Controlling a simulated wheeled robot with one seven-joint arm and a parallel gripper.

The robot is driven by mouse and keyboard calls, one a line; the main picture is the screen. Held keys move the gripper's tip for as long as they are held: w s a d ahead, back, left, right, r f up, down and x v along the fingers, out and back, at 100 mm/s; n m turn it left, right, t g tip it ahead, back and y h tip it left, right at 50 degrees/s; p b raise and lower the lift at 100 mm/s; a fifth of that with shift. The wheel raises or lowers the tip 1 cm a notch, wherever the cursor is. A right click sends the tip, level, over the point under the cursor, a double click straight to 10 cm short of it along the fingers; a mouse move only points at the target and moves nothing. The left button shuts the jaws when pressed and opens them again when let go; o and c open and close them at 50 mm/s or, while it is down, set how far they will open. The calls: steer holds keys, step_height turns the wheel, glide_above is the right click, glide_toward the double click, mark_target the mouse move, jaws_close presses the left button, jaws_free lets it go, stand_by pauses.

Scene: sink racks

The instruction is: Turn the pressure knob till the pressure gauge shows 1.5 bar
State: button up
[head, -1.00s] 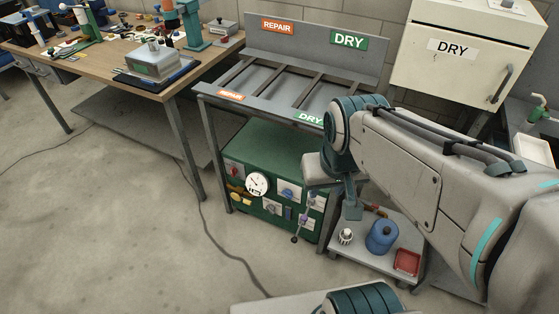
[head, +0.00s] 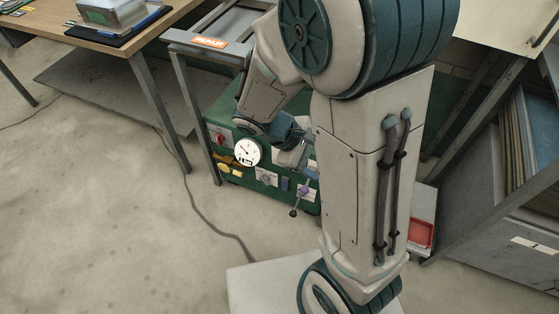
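The green test unit (head: 233,179) stands on the floor under the grey rack. Its round white pressure gauge (head: 247,152) faces me at the upper left of the front panel; the reading is too small to tell. Red, yellow and purple parts sit on the panel around it. I cannot tell which one is the pressure knob. My gripper (head: 298,155) is just right of the gauge, close to the upper part of the panel, and partly hidden by my own arm. I cannot see whether it touches anything or how its fingers stand.
The grey rack (head: 222,27) with a REPAIR label stands above the unit. A wooden workbench (head: 140,38) is on the left. A red tray (head: 421,233) lies low at the right, and a grey cabinet (head: 500,200) stands beyond. The floor at the left front is clear apart from a cable.

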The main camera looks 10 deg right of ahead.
steer(key=w+a+f+n+t+h+b, duration=0.1)
steer(key=w+a+f+n+t+b, duration=0.4)
steer(key=f+n, duration=0.5)
steer(key=w+a+f+n+t+b, duration=0.3)
steer(key=f+n+t+b, duration=0.25)
steer(key=f, duration=0.75)
steer(key=w+a+f+n+t+h+b, duration=0.1)
steer(key=w+a+f+n+t+b, duration=0.3)
steer(key=f+n+t+b, duration=0.55)
steer(key=w+d+f+m+g, duration=0.1)
steer(key=w+d+f+g, duration=0.1)
steer(key=w+d, duration=0.6)
steer(key=w+g+b, duration=0.1)
steer(key=w, duration=0.2)
steer(key=shift+w+d+f+m+g, duration=0.2)
steer(key=shift+m+g, duration=0.1)
steer(key=shift+m, duration=0.1)
steer(key=shift+s, duration=0.1)
steer(key=c, duration=0.9)
